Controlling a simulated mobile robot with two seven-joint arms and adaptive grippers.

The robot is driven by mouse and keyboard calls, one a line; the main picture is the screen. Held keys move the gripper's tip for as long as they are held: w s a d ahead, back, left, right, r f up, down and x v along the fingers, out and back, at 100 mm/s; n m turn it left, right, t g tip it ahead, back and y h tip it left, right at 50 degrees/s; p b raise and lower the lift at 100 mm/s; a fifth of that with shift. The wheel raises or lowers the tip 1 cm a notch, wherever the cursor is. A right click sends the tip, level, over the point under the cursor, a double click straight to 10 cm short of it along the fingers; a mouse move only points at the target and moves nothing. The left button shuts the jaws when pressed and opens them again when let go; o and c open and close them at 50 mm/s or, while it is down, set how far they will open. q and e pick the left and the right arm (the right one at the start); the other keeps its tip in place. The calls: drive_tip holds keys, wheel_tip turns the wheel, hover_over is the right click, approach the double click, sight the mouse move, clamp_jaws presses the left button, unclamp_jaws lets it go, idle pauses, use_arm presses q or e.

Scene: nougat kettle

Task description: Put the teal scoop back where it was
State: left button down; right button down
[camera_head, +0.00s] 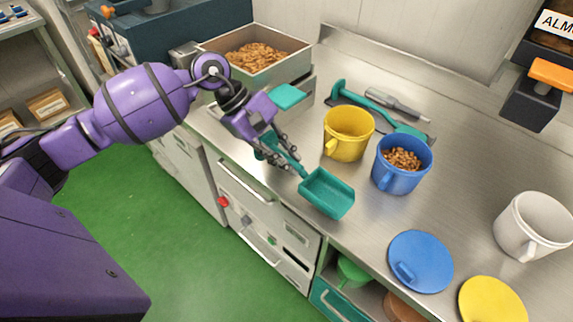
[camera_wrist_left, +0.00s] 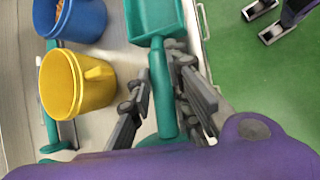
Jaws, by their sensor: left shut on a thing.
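The teal scoop (camera_head: 327,194) is held by its handle in my left gripper (camera_head: 281,152). Its square bowl points to the lower right, near the counter's front edge; I cannot tell whether it touches the counter. In the left wrist view the scoop (camera_wrist_left: 155,20) extends away from the gripper (camera_wrist_left: 163,105), with the handle between the fingers. My right gripper (camera_wrist_left: 266,21) shows at the top right of that view, over the green floor, its fingers apart and empty. Another teal tool (camera_head: 372,103) lies at the back of the counter beside a grey-handled tool (camera_head: 398,103).
A yellow mug (camera_head: 347,136), a blue mug (camera_head: 401,166) with nuts and a white mug (camera_head: 530,228) stand on the counter. Blue (camera_head: 421,262) and yellow (camera_head: 492,300) lids lie in front. A metal bin (camera_head: 288,64) of nuts is behind my left gripper. The middle right of the counter is clear.

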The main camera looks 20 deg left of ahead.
use_arm(q)
drive_tip(key=shift+w+f, duration=0.2)
drive_tip(key=shift+f, duration=0.05)
wheel_tip(320, 180, down, 3)
drive_tip(key=shift+f, duration=0.1)
drive_tip(key=shift+f, duration=0.2)
drive_tip(key=c, duration=1.8)
unclamp_jaws()
drive_tip(key=shift+r, duration=0.1)
drive_tip(key=shift+o, duration=0.9)
